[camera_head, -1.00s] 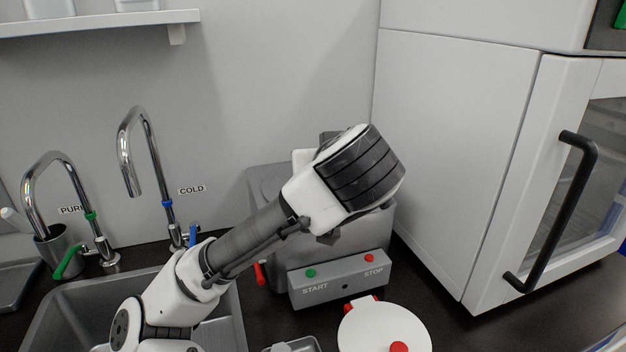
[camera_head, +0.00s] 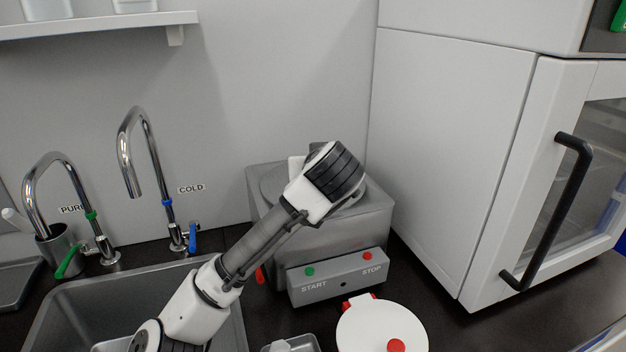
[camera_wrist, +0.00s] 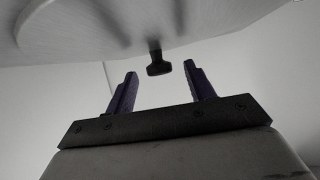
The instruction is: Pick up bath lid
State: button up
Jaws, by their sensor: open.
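The bath is a grey box (camera_head: 340,235) on the dark counter, with a START and STOP panel in front. Its round grey lid (camera_head: 272,188) lies on top, largely hidden behind my arm in the head view. In the wrist view the lid's pale underlit surface (camera_wrist: 95,28) fills the top, and its dark knob (camera_wrist: 158,64) sticks out from it. My gripper (camera_wrist: 160,70) is open and empty. Its two dark fingers point at the lid, with the knob lined up between the fingertips; contact is not visible. In the head view my fingers are hidden by my wrist.
A white cabinet (camera_head: 450,150) with a black-handled door stands close on the right. A white round lid with a red knob (camera_head: 383,328) sits in front of the bath. A sink (camera_head: 75,300) and two taps are at left. A shelf (camera_head: 100,22) hangs above.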

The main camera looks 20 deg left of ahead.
grip_shut()
dwell(0.3)
jog(key=shift+r, duration=0.1)
